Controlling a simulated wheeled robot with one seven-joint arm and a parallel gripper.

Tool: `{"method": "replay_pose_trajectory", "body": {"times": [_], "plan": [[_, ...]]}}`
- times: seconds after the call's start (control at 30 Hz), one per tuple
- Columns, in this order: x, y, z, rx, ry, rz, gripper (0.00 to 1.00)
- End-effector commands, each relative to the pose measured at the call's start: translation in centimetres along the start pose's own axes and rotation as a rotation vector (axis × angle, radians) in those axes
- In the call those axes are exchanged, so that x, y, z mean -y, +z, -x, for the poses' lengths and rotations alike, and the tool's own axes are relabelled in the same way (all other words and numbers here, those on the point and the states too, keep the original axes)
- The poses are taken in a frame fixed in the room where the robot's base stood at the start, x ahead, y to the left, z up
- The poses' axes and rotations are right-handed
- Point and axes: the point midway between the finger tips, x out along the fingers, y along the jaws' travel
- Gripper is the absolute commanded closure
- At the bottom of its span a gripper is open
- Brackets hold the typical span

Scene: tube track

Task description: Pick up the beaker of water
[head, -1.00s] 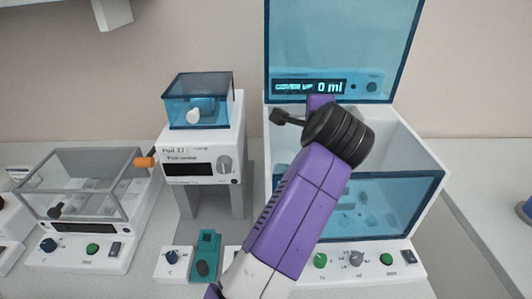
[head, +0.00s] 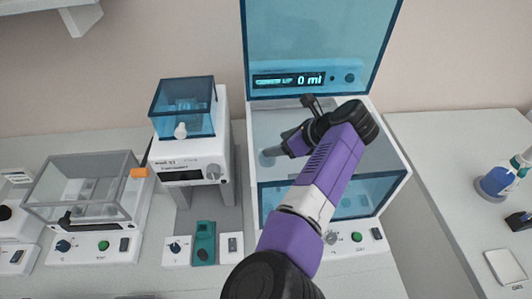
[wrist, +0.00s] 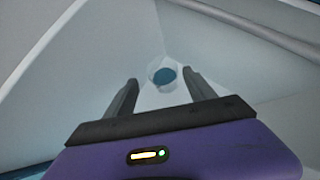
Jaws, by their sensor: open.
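The beaker of water (wrist: 164,77) shows in the wrist view as a small clear vessel with a dark blue water surface. It stands inside a white-walled chamber, beyond and roughly between my fingertips. My gripper (wrist: 161,83) is open, with one dark finger on each side and nothing held. In the head view my gripper (head: 271,153) reaches down into the open dispenser box (head: 398,165), whose blue lid (head: 318,40) is raised and reads "0 ml". My arm hides part of the box's inside, and I cannot make out the beaker clearly there.
Left of the box stands a white machine with a blue lid (head: 182,108). A clear-covered device (head: 85,190) with an orange handle is at far left. The box's walls surround my gripper. A blue-based flask (head: 494,183) stands on the right table.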

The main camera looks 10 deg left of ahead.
Motion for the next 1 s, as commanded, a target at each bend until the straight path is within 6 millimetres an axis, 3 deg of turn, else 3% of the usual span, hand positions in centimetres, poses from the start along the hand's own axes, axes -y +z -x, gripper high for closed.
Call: {"method": "replay_pose_trajectory", "body": {"times": [0.4, 0.7, 1.0], "plan": [[0.2, -0.5, -4.5, 0.000, 0.000, 0.002, 0.36], [0.3, -0.5, -4.8, 0.000, -0.001, 0.003, 0.38], [0.3, -0.5, -4.8, 0.000, -0.001, 0.003, 0.97]]}}
